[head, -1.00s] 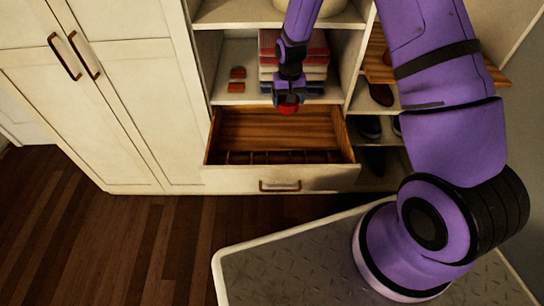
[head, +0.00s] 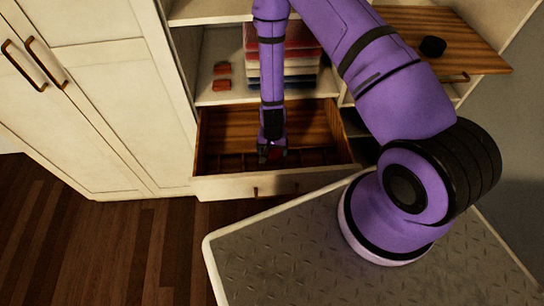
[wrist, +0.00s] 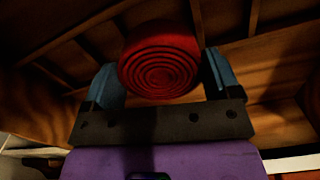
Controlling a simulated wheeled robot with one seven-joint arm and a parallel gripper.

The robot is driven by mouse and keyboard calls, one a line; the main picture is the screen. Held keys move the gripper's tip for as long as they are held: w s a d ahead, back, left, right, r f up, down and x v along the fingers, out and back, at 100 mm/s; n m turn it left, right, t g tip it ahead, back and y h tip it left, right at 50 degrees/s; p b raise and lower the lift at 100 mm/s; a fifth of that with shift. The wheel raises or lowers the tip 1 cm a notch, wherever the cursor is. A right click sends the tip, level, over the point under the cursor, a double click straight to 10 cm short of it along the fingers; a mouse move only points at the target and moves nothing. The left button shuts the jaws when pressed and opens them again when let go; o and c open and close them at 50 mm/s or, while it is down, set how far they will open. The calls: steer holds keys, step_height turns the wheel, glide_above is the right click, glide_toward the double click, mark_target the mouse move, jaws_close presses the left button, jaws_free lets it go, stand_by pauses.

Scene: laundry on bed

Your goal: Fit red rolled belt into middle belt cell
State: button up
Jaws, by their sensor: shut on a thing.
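The red rolled belt (wrist: 160,62) is held between the two fingers of my gripper (wrist: 165,75), its spiral end facing the wrist camera. In the head view my gripper (head: 271,150) reaches down into the open drawer (head: 222,130), near the row of small cells at its front; only a bit of red shows there. In the wrist view thin wooden dividers (wrist: 93,47) run beyond the belt on both sides. The belt hides the cell behind it, so I cannot tell whether it is inside a cell or above one.
Folded clothes (head: 284,75) and two small reddish items (head: 222,77) sit on the shelf above the drawer. A wooden pull-out board (head: 450,45) with a dark round object (head: 433,46) is at right. The drawer front (head: 225,186) stands close below my gripper.

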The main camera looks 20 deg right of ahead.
mark_target(273, 157)
steer(key=shift+f, duration=2.55)
steer(key=o, duration=0.8)
steer(key=shift+f, duration=0.15)
steer(key=shift+o, duration=0.2)
